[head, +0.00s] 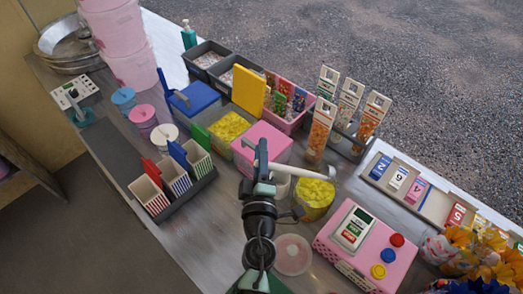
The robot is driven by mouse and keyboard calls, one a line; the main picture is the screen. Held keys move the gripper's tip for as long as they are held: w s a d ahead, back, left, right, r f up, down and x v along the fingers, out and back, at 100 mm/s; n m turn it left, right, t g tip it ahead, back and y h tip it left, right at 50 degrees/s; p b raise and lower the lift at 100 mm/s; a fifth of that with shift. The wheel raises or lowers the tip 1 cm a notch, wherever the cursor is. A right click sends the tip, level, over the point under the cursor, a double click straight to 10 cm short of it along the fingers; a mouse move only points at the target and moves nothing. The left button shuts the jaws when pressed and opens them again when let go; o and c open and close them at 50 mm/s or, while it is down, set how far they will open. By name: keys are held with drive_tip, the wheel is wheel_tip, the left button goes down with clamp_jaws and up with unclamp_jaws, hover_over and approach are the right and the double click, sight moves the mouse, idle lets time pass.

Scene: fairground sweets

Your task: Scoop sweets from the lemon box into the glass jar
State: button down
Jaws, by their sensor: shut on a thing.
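My gripper (265,173) is at the middle of the counter, shut on a white scoop (303,170). The scoop reaches to the right, and its far end is over or beside the mouth of the glass jar (315,213); I cannot tell if it touches. The jar has yellow sweets inside, up near its top. The lemon box (213,139), open and holding yellow sweets, sits further back to the left, beyond a closed pink box (262,147). The gripper's fingertips are small and partly hidden by my own arm.
A pink till (366,246) stands right of the jar, and a clear round lid (292,254) lies in front. A rack of striped cartons (176,178) is on the left. Bagged sweets on a stand (347,105) are behind.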

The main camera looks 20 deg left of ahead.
drive_tip(key=w+d+r+m+p, duration=0.2)
drive_tip(key=d+r+m+p, duration=0.6)
drive_tip(key=p, duration=0.7)
drive_tip(key=shift+w+r, duration=0.4)
drive_tip(key=shift+r, duration=0.35)
